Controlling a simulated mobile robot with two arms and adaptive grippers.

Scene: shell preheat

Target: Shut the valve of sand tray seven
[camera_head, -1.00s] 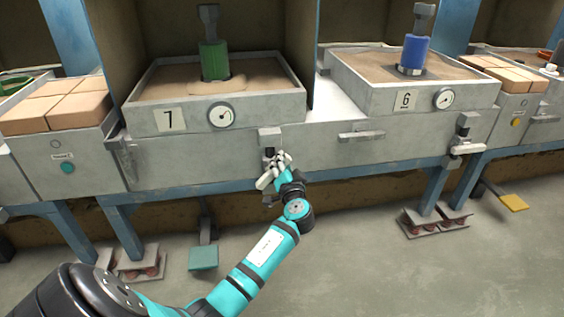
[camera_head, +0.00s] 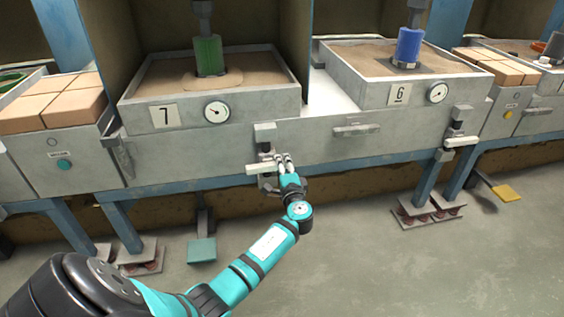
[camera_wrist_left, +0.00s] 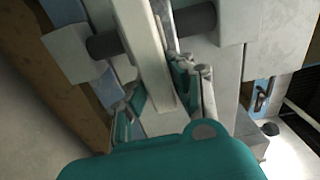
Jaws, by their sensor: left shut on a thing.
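Sand tray seven (camera_head: 130,118) is a grey box of sand with a "7" plate and a round gauge (camera_head: 216,112) on its front. Its valve (camera_head: 265,133) sits on the grey panel below the tray's right corner. The valve's pale lever (camera_head: 258,169) lies about level, its free end to the left. My left gripper (camera_head: 283,162) is shut on the lever near its right part. In the left wrist view the lever (camera_wrist_left: 146,45) runs between the fingers, in front of a dark round shaft (camera_wrist_left: 196,20). My right gripper is not in view.
Sand tray six (camera_head: 375,92) stands to the right, with its own valve lever (camera_head: 462,142) level. A green cylinder (camera_head: 208,56) stands in tray seven's sand, a blue one (camera_head: 409,47) in tray six's. A teal pedal (camera_head: 202,250) is below. The floor in front is clear.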

